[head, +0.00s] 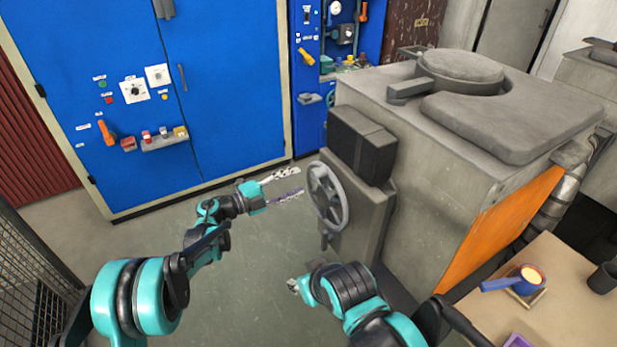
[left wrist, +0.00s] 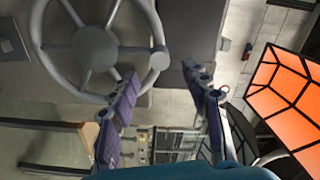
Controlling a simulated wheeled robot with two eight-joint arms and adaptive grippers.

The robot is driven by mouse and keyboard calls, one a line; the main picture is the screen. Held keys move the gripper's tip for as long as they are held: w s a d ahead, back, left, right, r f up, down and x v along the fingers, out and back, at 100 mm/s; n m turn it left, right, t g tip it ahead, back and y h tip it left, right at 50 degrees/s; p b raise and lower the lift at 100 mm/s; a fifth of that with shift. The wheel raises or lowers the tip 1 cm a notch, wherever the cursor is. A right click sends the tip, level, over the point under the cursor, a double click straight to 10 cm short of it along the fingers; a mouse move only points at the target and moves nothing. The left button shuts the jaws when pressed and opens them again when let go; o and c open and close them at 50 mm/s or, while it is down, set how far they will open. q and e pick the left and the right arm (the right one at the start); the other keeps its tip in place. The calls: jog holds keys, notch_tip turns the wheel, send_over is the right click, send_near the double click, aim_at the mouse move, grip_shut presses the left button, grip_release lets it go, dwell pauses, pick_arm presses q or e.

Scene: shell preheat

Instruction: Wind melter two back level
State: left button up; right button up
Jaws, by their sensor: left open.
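A grey spoked handwheel (head: 343,204) is mounted on the side of a large grey melter (head: 440,180). In the left wrist view the wheel (left wrist: 95,48) fills the upper left. My left gripper (head: 301,182) is open and empty, just left of the wheel in the head view, its two fingers pointing at the rim. In the left wrist view part of the rim's right side shows between the open fingertips (left wrist: 161,73); I cannot tell whether they touch it. My right gripper (head: 294,286) is low in front of the wheel's base, mostly hidden by its own arm.
Blue cabinets (head: 215,90) with switches and orange handles stand behind. A dark box (head: 362,145) sits above the wheel. The floor left of the wheel is clear.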

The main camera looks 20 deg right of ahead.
pick_arm(q)
jog(key=shift+s+a, duration=0.15)
jog(key=shift+a, duration=1.75)
